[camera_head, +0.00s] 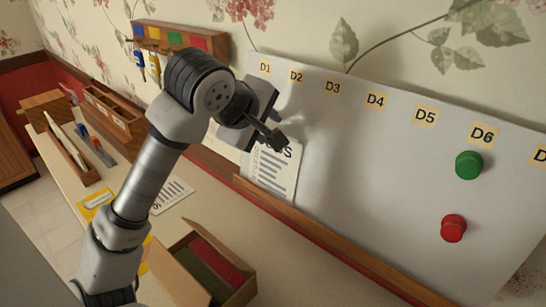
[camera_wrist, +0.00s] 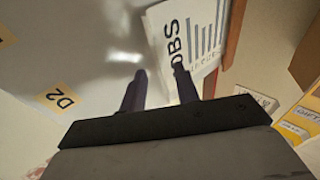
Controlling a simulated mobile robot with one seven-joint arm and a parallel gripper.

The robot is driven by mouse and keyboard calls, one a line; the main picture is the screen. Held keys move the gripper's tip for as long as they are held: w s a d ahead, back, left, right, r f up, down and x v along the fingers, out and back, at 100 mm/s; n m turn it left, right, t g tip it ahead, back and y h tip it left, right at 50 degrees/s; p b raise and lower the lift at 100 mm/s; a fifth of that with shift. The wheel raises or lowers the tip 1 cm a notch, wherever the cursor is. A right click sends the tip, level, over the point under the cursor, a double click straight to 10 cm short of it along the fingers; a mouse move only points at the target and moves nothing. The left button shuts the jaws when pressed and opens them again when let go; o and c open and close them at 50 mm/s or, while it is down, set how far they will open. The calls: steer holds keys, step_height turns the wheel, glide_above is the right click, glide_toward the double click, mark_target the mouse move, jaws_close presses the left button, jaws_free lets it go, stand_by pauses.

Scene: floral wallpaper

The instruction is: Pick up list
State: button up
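The list, a white sheet headed "JOBS" with printed lines (camera_head: 275,175), stands against the white board below the D1 and D2 labels. In the wrist view the list (camera_wrist: 205,35) fills the top middle, with its heading running along the right finger. My gripper (camera_head: 277,138) is at the list's upper edge and hides part of its heading. In the wrist view my gripper (camera_wrist: 159,70) has its two fingers apart. The right fingertip overlaps the list and the left one is over bare board. I cannot tell whether either finger touches the paper.
The white board (camera_head: 380,170) carries labels, a green button (camera_head: 469,165) and a red button (camera_head: 453,228). A wooden ledge (camera_head: 330,245) runs along its foot. Another printed sheet (camera_head: 172,194) lies on the counter, near an open box (camera_head: 215,265). A key rack (camera_head: 180,38) hangs at upper left.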

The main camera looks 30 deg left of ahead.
jaws_close()
steer(key=shift+s, duration=0.1)
stand_by(0.4)
step_height(320, 180, up, 7)
steer(key=s+b, duration=0.1)
steer(key=b, duration=0.2)
steer(key=s+a+b, duration=0.2)
steer(key=s+b, duration=0.3)
steer(key=s, duration=1.3)
steer(key=shift+s+a, duration=0.35)
steer(key=shift+a, duration=0.05)
